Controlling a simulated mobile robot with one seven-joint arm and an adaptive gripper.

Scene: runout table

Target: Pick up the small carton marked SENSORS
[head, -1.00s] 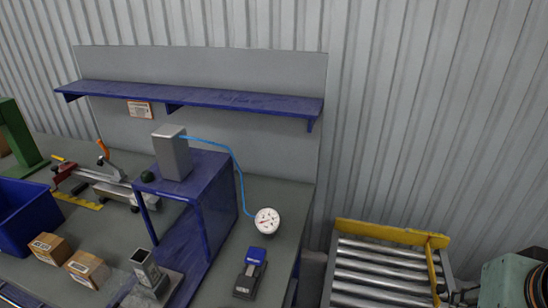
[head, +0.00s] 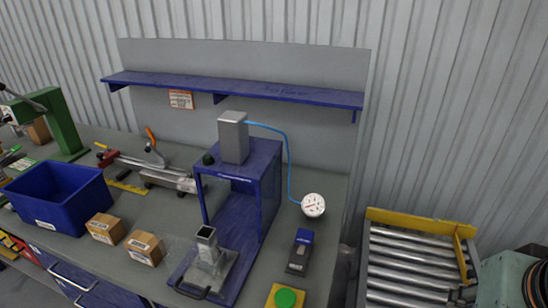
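Two small brown cartons with white labels sit side by side on the grey bench top, left of the blue press stand. One is the left carton (head: 106,228), close to the blue bin; the other is the right carton (head: 145,248). The label print is too small to read, so I cannot tell which is marked SENSORS. My gripper is not in view.
A blue bin (head: 62,205) stands left of the cartons. The blue press stand (head: 262,195), a dial gauge (head: 313,205), a black and blue device (head: 300,250) and a green button (head: 285,298) are to the right. A roller conveyor (head: 415,262) lies beyond the bench.

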